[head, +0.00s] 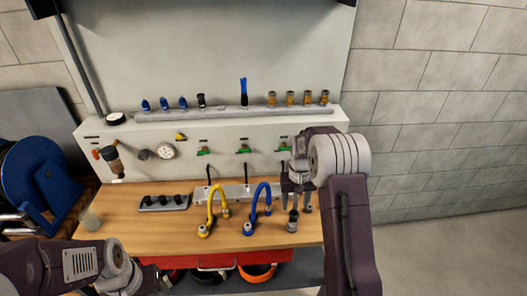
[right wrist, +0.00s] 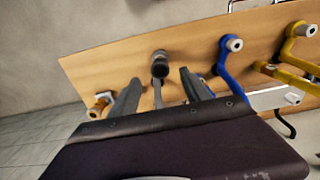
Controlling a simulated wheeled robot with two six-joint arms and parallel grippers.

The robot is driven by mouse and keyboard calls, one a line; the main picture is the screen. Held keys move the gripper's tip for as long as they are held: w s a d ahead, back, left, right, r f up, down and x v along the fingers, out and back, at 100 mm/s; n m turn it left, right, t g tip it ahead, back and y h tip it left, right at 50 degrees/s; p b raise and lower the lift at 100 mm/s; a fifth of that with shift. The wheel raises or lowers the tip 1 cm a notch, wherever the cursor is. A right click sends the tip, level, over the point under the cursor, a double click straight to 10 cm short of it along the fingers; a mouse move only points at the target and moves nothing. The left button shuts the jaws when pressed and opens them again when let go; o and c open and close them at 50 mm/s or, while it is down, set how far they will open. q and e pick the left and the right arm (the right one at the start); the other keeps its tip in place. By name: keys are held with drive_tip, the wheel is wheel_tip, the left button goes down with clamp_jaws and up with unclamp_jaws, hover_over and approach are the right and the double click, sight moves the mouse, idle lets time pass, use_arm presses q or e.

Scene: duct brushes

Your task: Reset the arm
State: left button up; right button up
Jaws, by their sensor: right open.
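My right gripper (head: 296,206) is open and points down over the right end of the wooden bench (head: 150,220). Its two dark fingers also show apart in the right wrist view (right wrist: 160,84). A small dark-topped grey fitting (head: 292,222) stands on the bench just below the fingertips. In the right wrist view this fitting (right wrist: 160,62) appears in line with the gap between the fingers; contact is not visible. My left arm comes in at the lower left, and its gripper (head: 150,282) is mostly cut off by the frame edge.
A yellow curved pipe (head: 211,212) and a blue one (head: 252,210) stand left of the right gripper. Several blue and brass brush pieces and a tall blue brush (head: 244,92) line the rear ledge. A blue reel (head: 45,180) is far left.

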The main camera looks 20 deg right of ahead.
drive_tip(key=shift+w+a, duration=0.1)
drive_tip(key=shift+a, duration=0.05)
drive_tip(key=s+a+r+n+t, duration=0.1)
drive_tip(key=s+a+r+n, duration=0.1)
drive_tip(key=s+a+r, duration=0.6)
drive_tip(key=s+a+f, duration=0.2)
drive_tip(key=s+f, duration=0.3)
drive_tip(key=s, duration=0.5)
drive_tip(key=shift+s+a+f+n+b, duration=0.25)
drive_tip(key=shift+a+f+n+b, duration=0.05)
drive_tip(key=shift+a+b, duration=0.1)
drive_tip(key=shift+s, duration=0.1)
idle(0.5)
